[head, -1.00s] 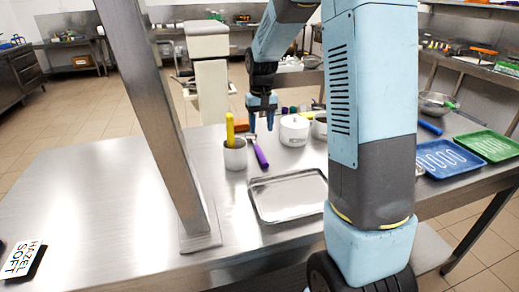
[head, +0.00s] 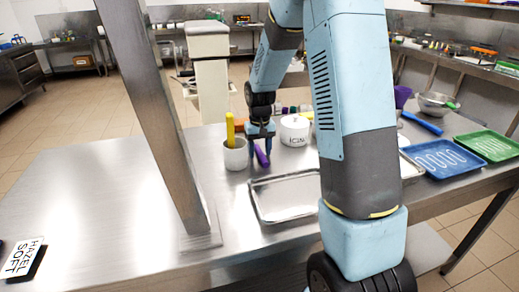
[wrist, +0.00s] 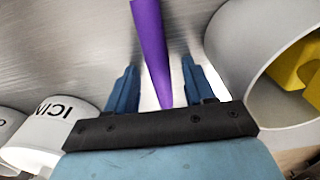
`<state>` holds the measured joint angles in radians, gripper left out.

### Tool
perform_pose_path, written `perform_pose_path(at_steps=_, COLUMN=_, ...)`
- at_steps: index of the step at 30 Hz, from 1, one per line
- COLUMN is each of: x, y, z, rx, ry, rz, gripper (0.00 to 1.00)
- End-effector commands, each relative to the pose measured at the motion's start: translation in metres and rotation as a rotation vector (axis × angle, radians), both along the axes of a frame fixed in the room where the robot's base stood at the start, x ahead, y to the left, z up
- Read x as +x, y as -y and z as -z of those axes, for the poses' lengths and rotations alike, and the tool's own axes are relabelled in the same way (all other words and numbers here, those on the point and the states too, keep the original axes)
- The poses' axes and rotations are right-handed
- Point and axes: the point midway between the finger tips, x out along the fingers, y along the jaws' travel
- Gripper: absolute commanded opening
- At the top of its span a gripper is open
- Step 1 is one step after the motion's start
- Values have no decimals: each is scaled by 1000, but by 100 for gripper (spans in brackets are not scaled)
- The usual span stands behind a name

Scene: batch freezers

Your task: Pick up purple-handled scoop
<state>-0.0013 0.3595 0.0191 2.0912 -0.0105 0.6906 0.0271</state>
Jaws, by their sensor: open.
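The purple-handled scoop (head: 262,156) lies on the steel table between the grey cup and the metal tray. In the head view my gripper (head: 260,149) is low over its handle and hides part of it. In the wrist view my open gripper (wrist: 159,72) has one blue finger on each side of the purple handle (wrist: 153,45), with a gap showing on both sides. The scoop's head is not clear in either view.
A grey cup (head: 235,158) with a yellow handle (head: 230,128) stands close on the left; its wide rim (wrist: 248,45) is near a finger. A white lettered pot (head: 294,134) stands to the right. An empty metal tray (head: 262,212) lies in front.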

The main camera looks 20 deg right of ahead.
Motion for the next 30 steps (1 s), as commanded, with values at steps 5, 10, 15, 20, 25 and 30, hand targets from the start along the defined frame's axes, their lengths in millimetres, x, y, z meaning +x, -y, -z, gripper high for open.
perform_pose_path(at_steps=5, x=0, y=0, z=0, rx=0, ry=0, rz=0, gripper=51)
perform_pose_path(at_steps=10, x=0, y=0, z=0, rx=0, ry=0, rz=0, gripper=35)
perform_pose_path(at_steps=15, x=0, y=1, z=0, rx=0, ry=0, rz=1, gripper=19)
perform_pose_path(at_steps=20, x=0, y=1, z=0, rx=0, ry=0, rz=1, gripper=3)
perform_pose_path(at_steps=25, x=0, y=1, z=0, rx=0, ry=0, rz=1, gripper=0)
perform_pose_path(at_steps=30, x=0, y=1, z=-1, rx=0, ry=0, rz=1, gripper=0)
